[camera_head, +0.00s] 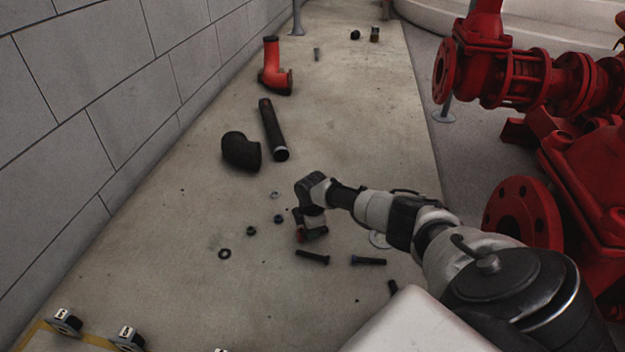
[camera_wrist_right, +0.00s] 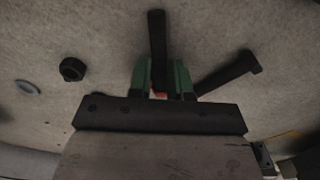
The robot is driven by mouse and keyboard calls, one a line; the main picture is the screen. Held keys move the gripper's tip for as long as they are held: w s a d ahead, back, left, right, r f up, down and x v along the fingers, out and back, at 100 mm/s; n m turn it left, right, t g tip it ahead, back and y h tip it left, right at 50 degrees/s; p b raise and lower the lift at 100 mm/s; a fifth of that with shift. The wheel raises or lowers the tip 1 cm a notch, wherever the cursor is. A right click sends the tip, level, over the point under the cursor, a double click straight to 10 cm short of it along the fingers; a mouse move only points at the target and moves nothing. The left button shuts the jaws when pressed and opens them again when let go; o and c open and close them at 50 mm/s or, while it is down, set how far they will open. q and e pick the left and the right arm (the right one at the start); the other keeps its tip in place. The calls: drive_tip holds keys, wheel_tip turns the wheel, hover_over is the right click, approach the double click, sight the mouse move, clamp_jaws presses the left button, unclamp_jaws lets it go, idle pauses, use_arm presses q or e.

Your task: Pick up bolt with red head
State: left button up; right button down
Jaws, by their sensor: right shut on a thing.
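My right gripper (camera_head: 311,233) is low over the concrete floor in the head view, with its green fingers pointing down. My left gripper is not in view.
A black bolt (camera_head: 312,257), a blue-headed bolt (camera_head: 368,261) and another dark bolt (camera_head: 393,288) lie near the gripper. Several nuts and a washer (camera_head: 224,254) lie left. A black elbow (camera_head: 241,151), dark pipe (camera_head: 273,130) and red elbow (camera_head: 275,68) are farther back. Red pumps (camera_head: 525,213) stand right.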

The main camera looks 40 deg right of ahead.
drive_tip(key=shift+s+a+f, duration=0.3)
drive_tip(key=shift+s+f, duration=0.15)
drive_tip(key=shift+f, duration=0.05)
drive_tip(key=shift+r+p, duration=0.5)
drive_tip(key=shift+p, duration=0.1)
wheel_tip(320, 180, up, 9)
drive_tip(key=p, duration=0.7)
drive_tip(key=shift+w+d, duration=0.15)
drive_tip(key=shift+c, duration=1.9)
unclamp_jaws()
